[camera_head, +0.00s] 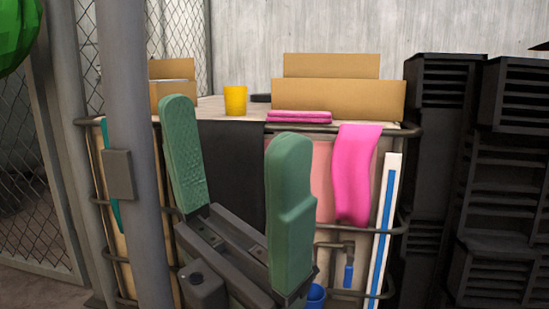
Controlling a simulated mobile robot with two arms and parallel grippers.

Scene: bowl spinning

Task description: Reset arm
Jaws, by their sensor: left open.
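My left gripper (235,150) is in the middle of the head view, with two green padded fingers pointing up and spread wide apart. Nothing is between the fingers; the dark front of a cart shows through the gap. The gripper is in front of the cart (215,108), and its fingers overlap the cart's front in the picture. My right gripper is not in view. No bowl can be made out.
On the cart stand a yellow cup (236,100), folded pink cloths (299,117) and cardboard boxes (340,97). A pink cloth (357,175) hangs over the front rail. A grey post (126,110) stands at left. Black stacked crates (440,170) fill the right.

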